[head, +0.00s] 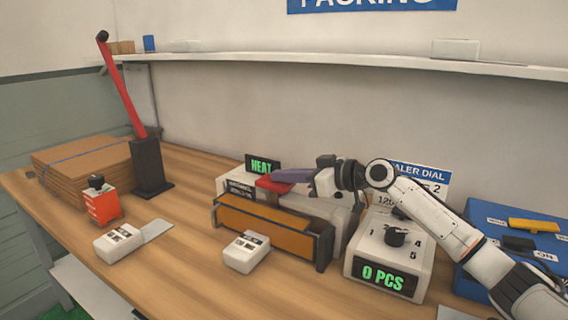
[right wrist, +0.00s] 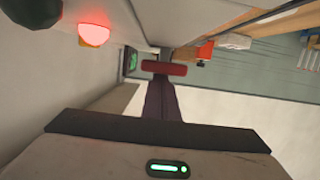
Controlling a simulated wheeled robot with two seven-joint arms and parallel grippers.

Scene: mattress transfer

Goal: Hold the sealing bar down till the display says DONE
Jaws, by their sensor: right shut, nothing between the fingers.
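The sealer (head: 318,207) is a pale machine with an orange-and-dark front at the middle of the table. Its small display (head: 263,165) reads HEAT in green; the display also shows, too small to read, in the right wrist view (right wrist: 131,61). The bar's red handle (head: 270,186) sits at its left end and shows in the right wrist view (right wrist: 164,68). My right gripper (head: 277,176) is shut and empty, its purple-grey fingertips at the handle's top. Firm contact cannot be judged. Whether the bar is fully down is unclear. My left gripper is out of view.
A counter box (head: 388,270) reading 0 PCS stands right of the sealer, beside a blue box (head: 520,245). A lit red lamp (right wrist: 95,34) shows in the wrist view.

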